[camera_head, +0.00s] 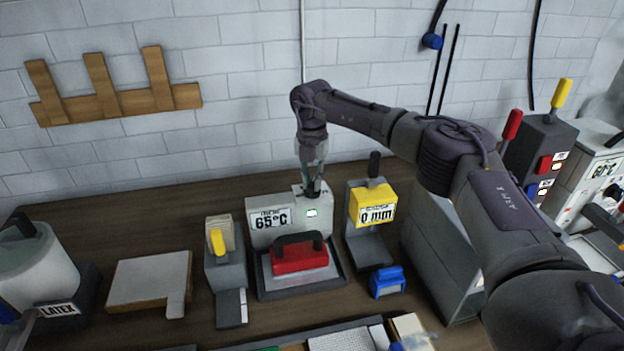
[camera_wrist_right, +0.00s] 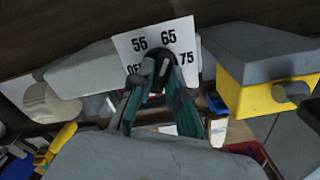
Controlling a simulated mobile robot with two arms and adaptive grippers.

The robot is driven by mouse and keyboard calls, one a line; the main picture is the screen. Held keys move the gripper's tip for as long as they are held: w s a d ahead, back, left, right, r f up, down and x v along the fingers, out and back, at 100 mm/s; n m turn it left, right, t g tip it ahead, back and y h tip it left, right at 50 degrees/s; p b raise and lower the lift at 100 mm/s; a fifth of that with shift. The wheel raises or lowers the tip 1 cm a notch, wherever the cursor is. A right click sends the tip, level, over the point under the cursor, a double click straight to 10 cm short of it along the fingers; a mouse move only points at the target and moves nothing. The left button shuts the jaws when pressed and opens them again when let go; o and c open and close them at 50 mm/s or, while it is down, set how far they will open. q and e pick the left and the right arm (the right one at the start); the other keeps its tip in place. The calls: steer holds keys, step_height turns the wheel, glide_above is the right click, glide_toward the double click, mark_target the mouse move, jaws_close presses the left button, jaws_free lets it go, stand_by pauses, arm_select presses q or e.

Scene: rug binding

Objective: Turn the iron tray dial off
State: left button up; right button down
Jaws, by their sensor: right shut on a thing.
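The iron tray (camera_head: 350,283) is a dark tray with a grey box behind it, whose label reads 65°C and shows a small green light. A red iron (camera_head: 300,258) with a black handle rests on it. My right gripper (camera_head: 312,186) reaches down to the top of the box. In the right wrist view my gripper (camera_wrist_right: 158,82) is shut on the black dial knob (camera_wrist_right: 164,64), in front of a white scale plate (camera_wrist_right: 150,38) marked 55, 65, 75 and a partly hidden mark at left. The knob's pointer cannot be made out. My left gripper is not in view.
A yellow gauge (camera_head: 372,206) reading 0 mm stands close on the right; its yellow block also shows in the wrist view (camera_wrist_right: 258,98). A grey holder with a yellow handle (camera_head: 218,241) stands on the left. The wall is behind.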

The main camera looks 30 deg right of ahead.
steer(key=shift+n, duration=0.4)
steer(key=n, duration=0.5)
steer(key=shift+n+b, duration=0.3)
steer(key=shift+n, duration=0.1)
steer(key=n, duration=1.2)
steer(key=shift+n+b, duration=0.3)
steer(key=n, duration=0.4)
steer(key=shift+n, duration=0.4)
steer(key=shift+r, duration=0.1)
steer(key=c, duration=1.1)
jaws_free()
